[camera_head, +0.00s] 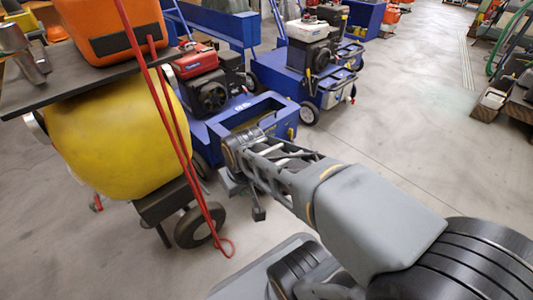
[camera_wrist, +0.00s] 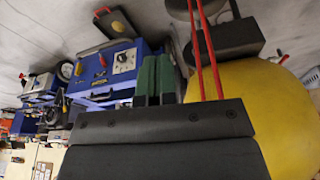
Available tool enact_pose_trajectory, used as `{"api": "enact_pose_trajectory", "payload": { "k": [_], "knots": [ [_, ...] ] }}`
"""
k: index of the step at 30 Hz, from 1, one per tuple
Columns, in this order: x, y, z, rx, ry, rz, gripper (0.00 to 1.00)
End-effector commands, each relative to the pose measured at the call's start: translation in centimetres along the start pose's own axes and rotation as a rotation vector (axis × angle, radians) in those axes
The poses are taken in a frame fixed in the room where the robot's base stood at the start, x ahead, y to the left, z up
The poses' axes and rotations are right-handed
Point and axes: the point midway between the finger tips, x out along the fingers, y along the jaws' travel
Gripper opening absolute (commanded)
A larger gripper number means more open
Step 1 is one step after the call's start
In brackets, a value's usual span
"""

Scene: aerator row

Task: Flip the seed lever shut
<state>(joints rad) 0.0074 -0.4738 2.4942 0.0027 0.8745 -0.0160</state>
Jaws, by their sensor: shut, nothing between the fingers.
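A blue machine (camera_wrist: 88,85) shows in the wrist view, left of my gripper, with a white dial plate (camera_wrist: 124,60), a small red handle (camera_wrist: 102,60) and a small yellow handle (camera_wrist: 99,74). I cannot tell which part is the seed lever or how it stands. My gripper (camera_wrist: 156,65) has its green fingers together with nothing between them, beside the blue panel and apparently apart from it. In the head view, my arm reaches toward a blue machine (camera_head: 282,123) with a red engine (camera_head: 193,62); its controls are hidden there.
A large yellow tank (camera_head: 105,140) with red rods (camera_head: 165,110) stands close on the left; it also fills the right of the wrist view (camera_wrist: 285,115). More blue machines (camera_head: 300,75) stand in a row behind. The concrete floor (camera_head: 420,130) to the right is clear.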

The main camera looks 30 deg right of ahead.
Motion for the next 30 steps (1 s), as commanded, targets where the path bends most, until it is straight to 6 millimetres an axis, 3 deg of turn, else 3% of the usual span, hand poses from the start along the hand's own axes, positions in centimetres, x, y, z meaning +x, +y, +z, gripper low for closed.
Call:
{"api": "enact_pose_trajectory", "payload": {
  "k": [5,8,12,18,21,24,30],
  "knots": [
    [3.5,1.4,-4.1,-0.085,0.069,0.021,0.0],
    [7.3,3.2,-7.9,-0.178,0.146,0.055,0.0],
    [14.3,6.8,-12.9,-0.34,0.272,0.139,0.0],
    [24.3,12.5,-18.0,-0.645,0.488,0.37,0.0],
    [28.3,15.2,-19.4,-0.826,0.599,0.566,0.0],
    [31.1,17.2,-19.5,-0.976,0.671,0.776,0.0],
    [34.3,19.4,-17.5,-1.151,0.708,1.12,0.0]
  ]
}}
